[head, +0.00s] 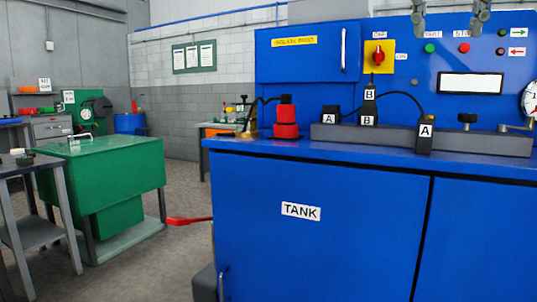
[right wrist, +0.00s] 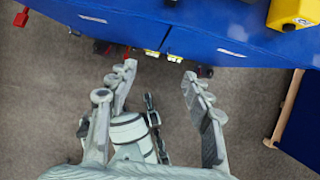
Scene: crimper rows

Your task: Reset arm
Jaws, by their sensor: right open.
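My right gripper (head: 447,33) shows at the top right of the head view, its two fingers apart in front of the blue panel. In the right wrist view the same gripper (right wrist: 159,72) is open and empty, with grey floor between and around its fingers. Nothing touches its fingertips. My left gripper is in neither view.
The blue machine (head: 250,200) labelled TANK fills the right of the head view. On its top are black blocks marked A (head: 425,133) and B (head: 369,105) and a red stacked part (head: 286,122). A green cabinet (head: 105,175) stands left. Open floor lies between.

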